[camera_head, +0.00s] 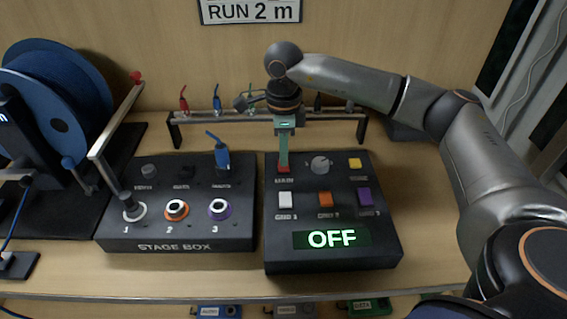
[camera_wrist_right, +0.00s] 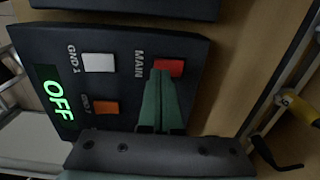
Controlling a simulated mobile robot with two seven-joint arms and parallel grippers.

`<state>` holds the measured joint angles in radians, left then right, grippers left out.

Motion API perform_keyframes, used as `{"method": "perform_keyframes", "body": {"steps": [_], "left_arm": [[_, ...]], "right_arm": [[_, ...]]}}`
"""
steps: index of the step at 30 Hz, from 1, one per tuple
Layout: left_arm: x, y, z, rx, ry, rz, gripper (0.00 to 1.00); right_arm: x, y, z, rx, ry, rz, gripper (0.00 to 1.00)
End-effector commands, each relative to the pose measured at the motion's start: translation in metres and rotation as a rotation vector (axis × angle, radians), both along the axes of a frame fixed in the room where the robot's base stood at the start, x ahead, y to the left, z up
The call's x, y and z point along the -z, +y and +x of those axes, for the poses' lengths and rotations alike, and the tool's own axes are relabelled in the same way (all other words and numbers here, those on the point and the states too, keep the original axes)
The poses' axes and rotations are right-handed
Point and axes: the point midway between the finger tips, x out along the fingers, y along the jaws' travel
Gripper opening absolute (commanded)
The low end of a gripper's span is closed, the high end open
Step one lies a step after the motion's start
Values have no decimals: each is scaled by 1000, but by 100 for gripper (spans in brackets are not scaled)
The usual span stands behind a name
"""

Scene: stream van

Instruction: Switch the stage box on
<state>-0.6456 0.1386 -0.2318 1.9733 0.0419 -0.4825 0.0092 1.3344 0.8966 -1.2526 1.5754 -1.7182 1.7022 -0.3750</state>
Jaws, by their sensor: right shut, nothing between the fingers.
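The stage box (camera_head: 178,233) is a black box at the centre left of the head view, with numbered sockets 1, 2 and 3. To its right stands a black control panel (camera_head: 283,257) with a green display (camera_head: 332,238) reading OFF. My right gripper (camera_head: 284,166) is shut and empty, pointing down at the red MAIN switch (camera_head: 283,170) at the panel's upper left. In the right wrist view its green fingertips (camera_wrist_right: 162,75) overlap the red switch (camera_wrist_right: 174,67); I cannot tell whether they touch it. My left gripper is not in view.
White (camera_head: 286,199), orange (camera_head: 325,199), purple (camera_head: 364,196) and yellow (camera_head: 354,163) switches and a grey knob (camera_head: 320,165) sit close by on the panel. A rail (camera_head: 222,120) with coloured plugs stands behind. A blue cable reel (camera_head: 62,95) is at the left.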

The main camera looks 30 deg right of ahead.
Motion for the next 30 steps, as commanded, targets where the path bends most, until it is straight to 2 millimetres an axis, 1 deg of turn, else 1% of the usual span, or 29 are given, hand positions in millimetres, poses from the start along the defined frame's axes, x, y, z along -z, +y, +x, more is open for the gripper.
{"method": "perform_keyframes", "body": {"steps": [30], "left_arm": [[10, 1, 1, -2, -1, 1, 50]], "right_arm": [[16, 0, 0, 0, 0, 0, 0]]}}
